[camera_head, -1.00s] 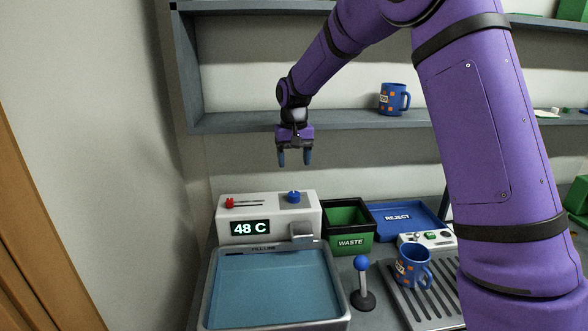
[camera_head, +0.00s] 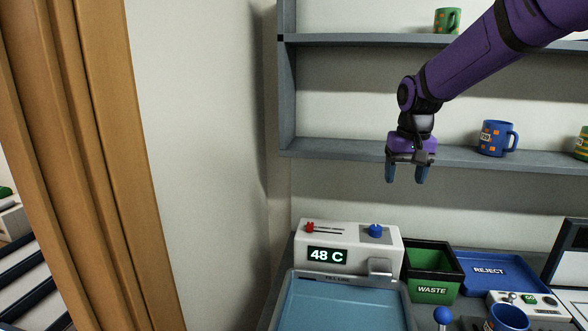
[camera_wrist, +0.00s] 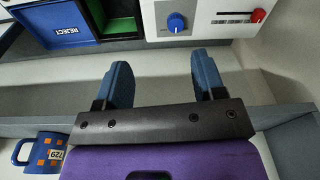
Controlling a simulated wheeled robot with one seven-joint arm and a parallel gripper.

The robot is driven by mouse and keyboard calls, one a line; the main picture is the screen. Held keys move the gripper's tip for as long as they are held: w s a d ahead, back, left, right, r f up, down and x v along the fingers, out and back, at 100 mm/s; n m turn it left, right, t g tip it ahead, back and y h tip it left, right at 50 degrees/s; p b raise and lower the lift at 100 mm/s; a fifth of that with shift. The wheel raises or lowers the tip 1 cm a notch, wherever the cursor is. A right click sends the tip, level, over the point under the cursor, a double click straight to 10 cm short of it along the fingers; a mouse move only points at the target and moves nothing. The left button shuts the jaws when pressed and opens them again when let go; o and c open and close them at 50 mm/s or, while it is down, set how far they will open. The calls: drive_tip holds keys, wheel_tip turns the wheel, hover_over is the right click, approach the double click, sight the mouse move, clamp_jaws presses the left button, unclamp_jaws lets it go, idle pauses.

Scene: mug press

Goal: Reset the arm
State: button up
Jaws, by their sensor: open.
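My purple arm reaches in from the upper right in the head view. My gripper (camera_head: 405,173) points down in front of the lower shelf, above the white control box (camera_head: 348,247) that reads 48 C. Its blue fingers are apart with nothing between them. The wrist view also shows my gripper (camera_wrist: 163,82) open and empty, with the control box (camera_wrist: 205,18) and its blue knob (camera_wrist: 176,22) beyond the fingertips.
A blue mug (camera_head: 496,138) stands on the lower shelf (camera_head: 350,150), right of my gripper. A green mug (camera_head: 447,20) is on the upper shelf. Below are the WASTE bin (camera_head: 431,290), REJECT tray (camera_head: 490,272), water basin (camera_head: 345,303), a blue-knobbed lever (camera_head: 442,315) and another blue mug (camera_head: 508,318).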

drive_tip(key=s+d+r+t, duration=0.1)
drive_tip(key=s+d+r, duration=0.15)
drive_tip(key=s, duration=0.55)
drive_tip(key=s+d+r+t, duration=0.1)
drive_tip(key=s+r, duration=0.3)
drive_tip(key=s, duration=0.4)
drive_tip(key=s+d+f+t, duration=0.1)
drive_tip(key=s+t, duration=0.1)
drive_tip(key=s, duration=1.4)
drive_tip(key=shift+f+n, duration=0.4)
